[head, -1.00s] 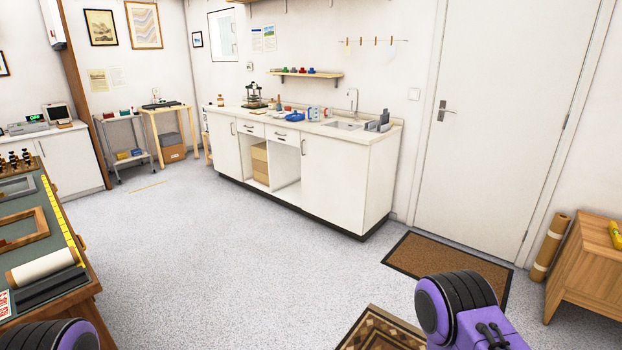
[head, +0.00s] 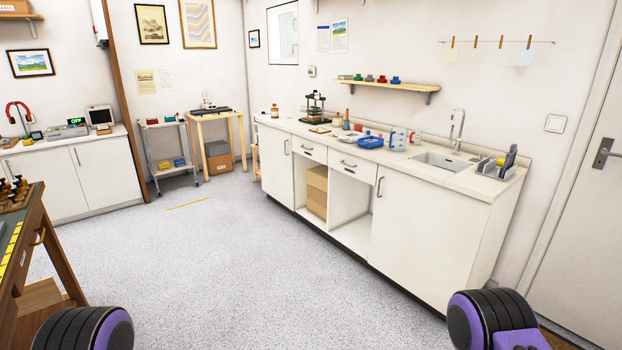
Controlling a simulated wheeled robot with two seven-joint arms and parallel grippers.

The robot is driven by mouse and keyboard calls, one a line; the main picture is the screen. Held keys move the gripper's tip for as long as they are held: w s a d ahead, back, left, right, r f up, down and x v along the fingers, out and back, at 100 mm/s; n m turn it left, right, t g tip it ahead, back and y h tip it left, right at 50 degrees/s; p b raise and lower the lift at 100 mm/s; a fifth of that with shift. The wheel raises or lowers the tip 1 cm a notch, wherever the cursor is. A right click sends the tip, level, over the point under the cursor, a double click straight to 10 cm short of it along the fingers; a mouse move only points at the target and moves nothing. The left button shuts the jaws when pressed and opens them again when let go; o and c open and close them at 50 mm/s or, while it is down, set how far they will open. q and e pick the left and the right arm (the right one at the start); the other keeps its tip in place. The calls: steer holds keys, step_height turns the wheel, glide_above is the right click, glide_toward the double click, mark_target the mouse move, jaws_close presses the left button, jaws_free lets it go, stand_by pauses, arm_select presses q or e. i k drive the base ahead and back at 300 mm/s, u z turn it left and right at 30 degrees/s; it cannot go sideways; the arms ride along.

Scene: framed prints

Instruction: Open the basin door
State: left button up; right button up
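The basin (head: 440,160) is a sink set into the right part of the white counter (head: 300,128), under a tall tap (head: 457,128). The white cabinet door (head: 425,235) below it is shut, with a vertical bar handle (head: 379,187) near its upper left edge. Left of it is an open niche (head: 345,205). Parts of my two arms show at the lower left and lower right edges, well short of the cabinet. Neither gripper is in view.
Open grey floor (head: 240,260) lies between me and the counter. A wooden workbench (head: 40,260) stands close on the left. A room door (head: 585,240) is on the right. A cardboard box (head: 316,193) sits in the niche.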

mark_target(426, 236)
steer(key=z, duration=0.45)
steer(key=i, duration=2.55)
steer(key=z, duration=0.6)
steer(key=i, duration=0.35)
steer(key=z, duration=0.15)
